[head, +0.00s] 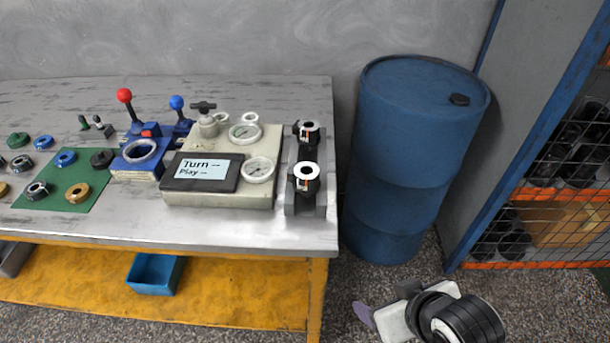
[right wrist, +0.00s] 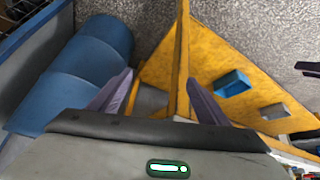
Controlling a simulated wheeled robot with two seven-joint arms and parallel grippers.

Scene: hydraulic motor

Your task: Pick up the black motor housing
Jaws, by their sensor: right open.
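Two black parts with white ring-shaped tops, an upper one (head: 306,132) and a lower one (head: 304,177), sit in a grey rack (head: 320,208) at the table's right end. A black round part (head: 102,158) lies on the green mat's far right corner. I cannot tell for certain which is the motor housing. My right gripper (head: 363,314) is low at the bottom of the head view, right of the table and well apart from these parts. In the right wrist view, its two purple fingers (right wrist: 159,78) are spread and empty. My left gripper does not show in the head view.
A blue barrel (head: 415,150) stands right of the table (head: 240,236). A grey device with gauges (head: 222,202) and a blue fixture (head: 138,160) are left of the rack. Below are a yellow shelf (head: 80,285) and blue bin (head: 155,273). A dark shape (right wrist: 308,68) is unclear.

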